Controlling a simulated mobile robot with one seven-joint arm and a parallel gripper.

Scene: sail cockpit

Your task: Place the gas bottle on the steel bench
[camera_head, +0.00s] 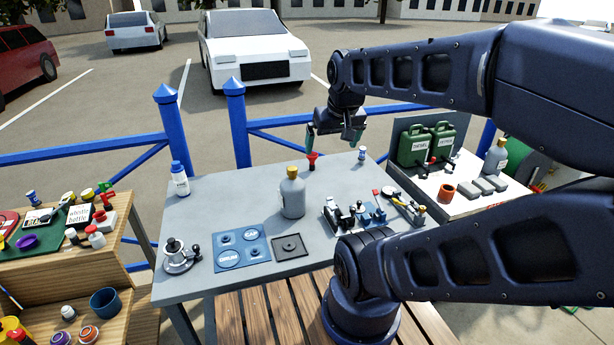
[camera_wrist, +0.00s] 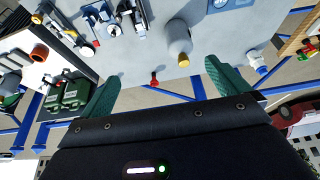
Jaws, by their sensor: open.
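A grey gas bottle (camera_head: 292,196) with a yellow-brown cap stands upright on the grey steel bench (camera_head: 215,200), near its middle. It also shows in the wrist view (camera_wrist: 180,38), beyond my fingers. My gripper (camera_head: 335,138) is open and empty, with green fingers spread apart, above the bench's far edge. In the wrist view, my gripper (camera_wrist: 160,86) has nothing between its fingertips, and the bottle is clear of both.
A blue mat (camera_head: 242,249), dark square plate (camera_head: 290,247), winch-like fitting (camera_head: 178,256) and metal fittings (camera_head: 345,215) lie on the bench. A red item (camera_head: 312,160) and white bottle (camera_head: 180,180) stand near its far edge. Green cans (camera_head: 416,146) stand at right. Blue railing (camera_head: 238,122) runs behind.

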